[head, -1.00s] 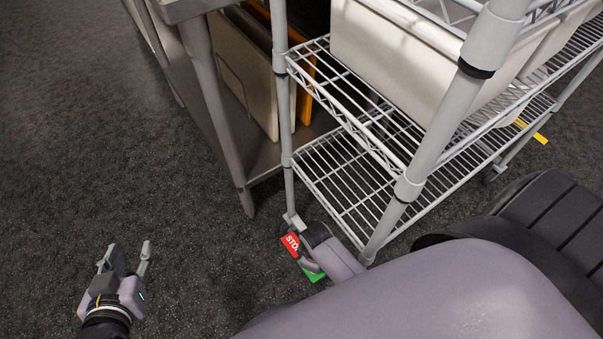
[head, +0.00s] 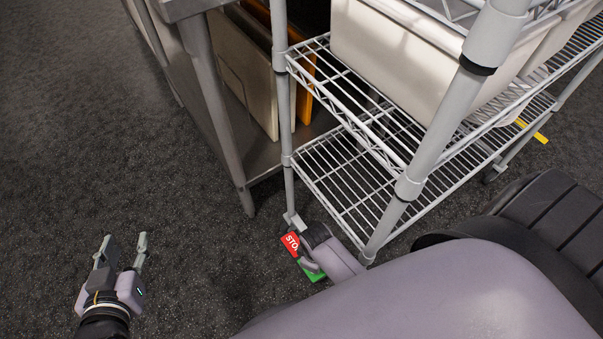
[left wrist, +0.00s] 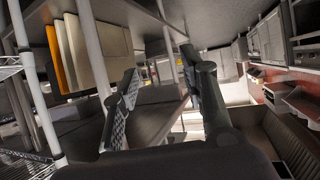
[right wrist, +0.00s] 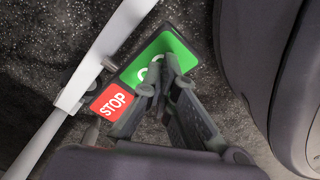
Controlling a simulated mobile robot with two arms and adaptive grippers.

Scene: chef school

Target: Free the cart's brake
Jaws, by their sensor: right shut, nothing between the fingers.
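The wire-shelf cart (head: 340,180) stands right of centre in the head view. At the foot of its near left post is a brake with a red STOP tab (head: 291,243) and a green tab (head: 313,275). The right wrist view shows the red STOP tab (right wrist: 113,102) and the green tab (right wrist: 178,52) closely. My right gripper (right wrist: 160,78) is shut and empty, its fingertips over the green tab and hiding part of its lettering. I cannot tell whether they press on it. My left gripper (head: 124,243) is open and empty, over the floor left of the cart.
White bins (head: 400,65) sit on the cart's upper shelf. A steel table (head: 205,100) with upright boards (head: 245,75) on its lower shelf stands beside the cart. The dark floor (head: 90,130) at left is clear.

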